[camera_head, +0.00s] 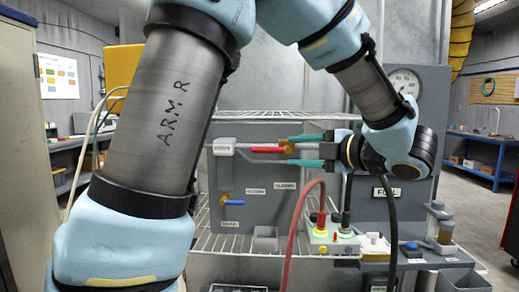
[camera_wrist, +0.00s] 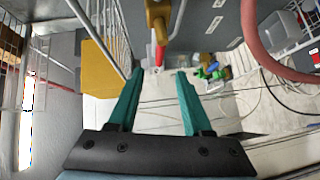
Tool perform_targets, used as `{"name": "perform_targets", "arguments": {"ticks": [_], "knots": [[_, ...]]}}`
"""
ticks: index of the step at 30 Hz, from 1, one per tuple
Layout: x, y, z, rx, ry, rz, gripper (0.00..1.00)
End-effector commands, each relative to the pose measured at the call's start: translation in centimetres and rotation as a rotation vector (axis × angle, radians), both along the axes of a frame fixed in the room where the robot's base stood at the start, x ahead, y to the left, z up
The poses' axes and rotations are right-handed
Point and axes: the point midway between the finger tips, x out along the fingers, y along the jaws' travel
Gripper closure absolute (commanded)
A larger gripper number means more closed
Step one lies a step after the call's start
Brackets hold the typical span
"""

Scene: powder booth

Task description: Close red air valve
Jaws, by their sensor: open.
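The red air valve has a brass body (camera_head: 288,146) and a red lever (camera_head: 264,150) on the grey panel. In the head view the lever points left, roughly level. My gripper (camera_head: 293,151) comes from the right, its teal fingers open above and below the brass body in the picture. In the wrist view, the brass body (camera_wrist: 158,18) and red lever (camera_wrist: 160,54) appear just beyond and between the open fingertips of my gripper (camera_wrist: 159,72). The gap holds nothing that I can see. I cannot tell whether a finger touches the valve.
A blue-handled valve (camera_head: 232,202) sits lower left on the panel (camera_head: 262,213). A red hose (camera_head: 292,225) and black cable rise from a box with lit buttons (camera_head: 333,239) below my gripper. A pressure gauge (camera_head: 404,84) is at upper right. A wire shelf (camera_head: 275,114) runs above the panel.

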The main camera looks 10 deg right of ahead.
Motion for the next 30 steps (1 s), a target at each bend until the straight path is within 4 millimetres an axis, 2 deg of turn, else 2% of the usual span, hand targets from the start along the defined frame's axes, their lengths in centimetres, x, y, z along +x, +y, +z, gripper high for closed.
{"name": "perform_targets", "arguments": {"ticks": [5, 18, 24, 30], "knots": [[1.2, 1.0, 0.1, 0.001, -0.001, 0.011, 0.50], [7.3, 5.4, -1.0, 0.002, 0.001, 0.010, 0.50], [8.5, 6.1, -1.4, 0.000, 0.000, 0.007, 0.50], [8.6, 6.2, -1.5, 0.000, -0.001, 0.006, 0.50]]}}
